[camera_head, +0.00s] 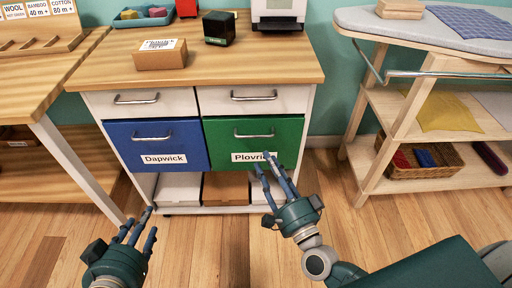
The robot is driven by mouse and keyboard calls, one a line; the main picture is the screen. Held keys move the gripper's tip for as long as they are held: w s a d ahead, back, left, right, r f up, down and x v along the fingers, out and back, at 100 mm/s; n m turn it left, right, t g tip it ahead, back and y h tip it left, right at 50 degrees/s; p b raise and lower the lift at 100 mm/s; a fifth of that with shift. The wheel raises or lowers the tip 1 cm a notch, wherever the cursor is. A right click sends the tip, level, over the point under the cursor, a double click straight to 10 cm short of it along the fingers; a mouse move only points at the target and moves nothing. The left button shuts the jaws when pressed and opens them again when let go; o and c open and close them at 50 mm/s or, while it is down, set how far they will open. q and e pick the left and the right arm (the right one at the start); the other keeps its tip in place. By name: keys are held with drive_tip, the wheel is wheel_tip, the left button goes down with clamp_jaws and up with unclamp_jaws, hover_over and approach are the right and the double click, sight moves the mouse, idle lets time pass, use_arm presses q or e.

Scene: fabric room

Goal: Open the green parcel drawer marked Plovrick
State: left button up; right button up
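The green drawer (283,147) is on the right side of the cabinet, shut, with a metal bar handle (254,134) and a white label reading Plovrick, partly covered by my fingers. A blue drawer (155,141) labelled Dapwick sits beside it on the left, also shut. My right gripper (267,168) is in front of the green drawer's label, below the handle. Its fingers look spread and empty; the handle is not between them. My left gripper (139,225) is low at the left, in front of the cabinet, with its fingers apart and empty.
White drawers with handles (137,99) are above the coloured ones. The wooden cabinet top (230,65) holds a cardboard box (160,55) and a dark green box (219,28). A table leg (76,170) stands left; an open shelf (430,127) stands right. Wooden floor is clear between.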

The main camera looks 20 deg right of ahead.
use_arm(q)
drive_tip(key=shift+w+d+r+t, duration=0.15)
drive_tip(key=shift+w+r+t, duration=0.2)
drive_tip(key=shift+r, duration=0.2)
drive_tip(key=shift+w+d+r+t, duration=0.15)
drive_tip(key=shift+w+r+t, duration=0.15)
drive_tip(key=shift+r, duration=0.2)
use_arm(e)
approach(248, 128)
drive_tip(key=x, duration=0.5)
drive_tip(key=shift+s, duration=0.1)
clamp_jaws()
